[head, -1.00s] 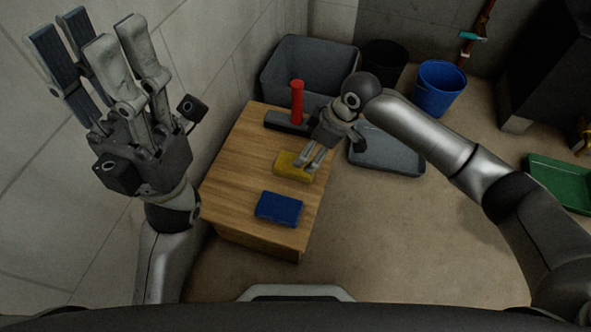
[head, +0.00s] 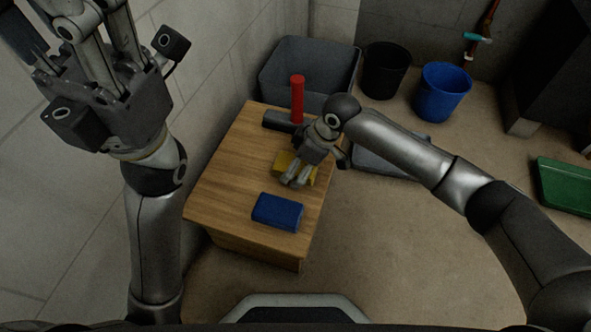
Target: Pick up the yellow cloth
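The yellow cloth (head: 281,164) lies on the wooden table top, partly hidden by my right gripper. My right gripper (head: 295,182) points down over the cloth, with its fingertips at the cloth's near side. Its fingers look close together; whether they touch or grip the cloth cannot be made out. My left gripper (head: 88,45) is raised at the upper left, far from the cloth, with its fingers apart and partly cut off by the picture edge. Nothing shows between them.
A red-handled tool (head: 297,95) stands behind the yellow cloth. A grey bin (head: 290,65), black bucket (head: 384,70), blue bucket (head: 442,92), grey tray (head: 375,160) and green tray (head: 567,184) are around.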

